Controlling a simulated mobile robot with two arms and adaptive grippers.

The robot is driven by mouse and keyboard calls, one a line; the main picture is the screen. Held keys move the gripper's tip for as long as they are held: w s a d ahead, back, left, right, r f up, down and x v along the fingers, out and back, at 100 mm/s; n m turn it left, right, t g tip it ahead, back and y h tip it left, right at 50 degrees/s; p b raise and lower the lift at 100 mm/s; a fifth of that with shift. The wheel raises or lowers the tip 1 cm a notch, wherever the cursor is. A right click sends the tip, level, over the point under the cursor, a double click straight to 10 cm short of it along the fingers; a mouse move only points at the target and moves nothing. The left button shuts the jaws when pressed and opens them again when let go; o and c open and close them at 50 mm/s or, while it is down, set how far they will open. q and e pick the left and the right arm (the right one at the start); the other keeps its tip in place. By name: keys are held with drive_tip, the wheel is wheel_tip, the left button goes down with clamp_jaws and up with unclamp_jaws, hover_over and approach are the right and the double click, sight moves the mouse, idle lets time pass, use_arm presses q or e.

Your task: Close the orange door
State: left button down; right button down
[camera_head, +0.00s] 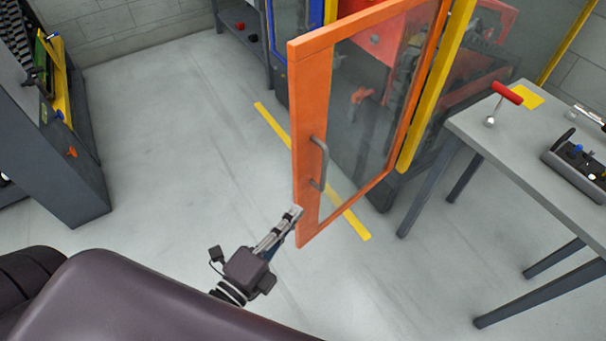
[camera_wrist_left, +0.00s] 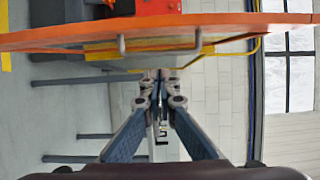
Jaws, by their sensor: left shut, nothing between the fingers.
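The orange door (camera_head: 312,132) has a glass pane and stands open in the head view, swung out from the machine frame. Its grey handle (camera_head: 319,163) is on the face near the free edge. My left gripper (camera_head: 296,212) is shut and empty, with its fingertips at the lower free edge of the door, below the handle. In the left wrist view the door (camera_wrist_left: 60,38) crosses the top of the picture, with its handle (camera_wrist_left: 160,47) just beyond the closed fingers (camera_wrist_left: 160,76). I cannot tell whether the fingertips touch the door. My right gripper is not in view.
A grey table (camera_head: 468,125) with a red-handled tool (camera_head: 507,93) and a device (camera_head: 580,160) stands at the right. A dark machine (camera_head: 75,190) stands at the left. Yellow tape (camera_head: 272,122) marks the floor under the door. The floor between is clear.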

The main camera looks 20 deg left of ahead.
sight(303, 177)
use_arm(q)
drive_tip(key=shift+w+a+f+p, duration=0.1)
drive_tip(key=shift+w+a+p, duration=0.35)
drive_tip(key=shift+w, duration=1.3)
drive_tip(key=shift+w+r+p, duration=0.1)
drive_tip(key=shift+w+p, duration=0.65)
drive_tip(key=shift+w, duration=1.05)
drive_tip(key=shift+w+a+f+p, duration=0.1)
drive_tip(key=shift+w+a+p, duration=0.35)
drive_tip(key=shift+w, duration=1.3)
drive_tip(key=shift+d, duration=0.15)
